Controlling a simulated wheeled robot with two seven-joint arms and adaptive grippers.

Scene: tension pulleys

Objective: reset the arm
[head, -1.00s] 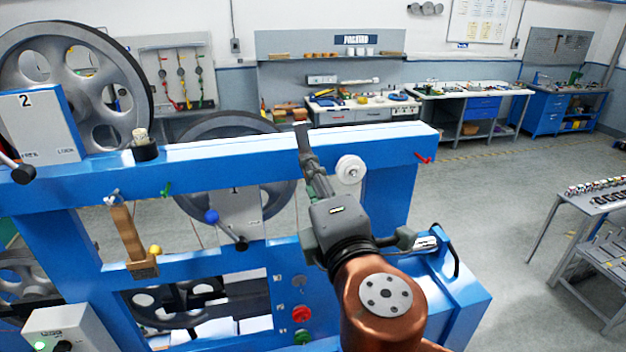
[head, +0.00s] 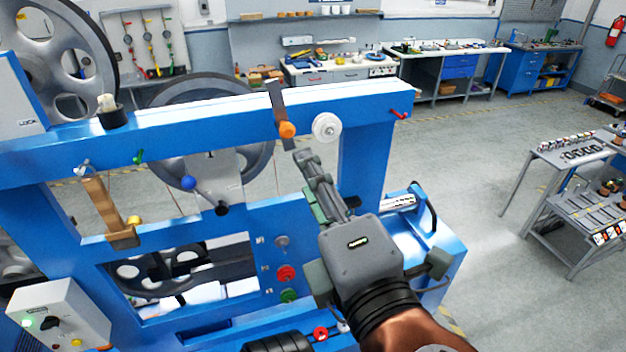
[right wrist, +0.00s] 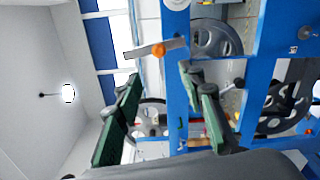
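A dark flat arm with an orange knob (head: 280,110) stands nearly upright, leaning slightly, at the front of the blue frame's top beam (head: 210,130). In the right wrist view the arm (right wrist: 174,45) lies across the picture with its orange knob facing me. My right gripper (head: 303,158) is just below the knob in the head view, apart from it. The wrist view shows its green-padded fingers (right wrist: 159,76) spread and empty. My left gripper is not in view.
A white pulley (head: 326,127) sits right of the arm on the beam. Open floor lies right of the frame.

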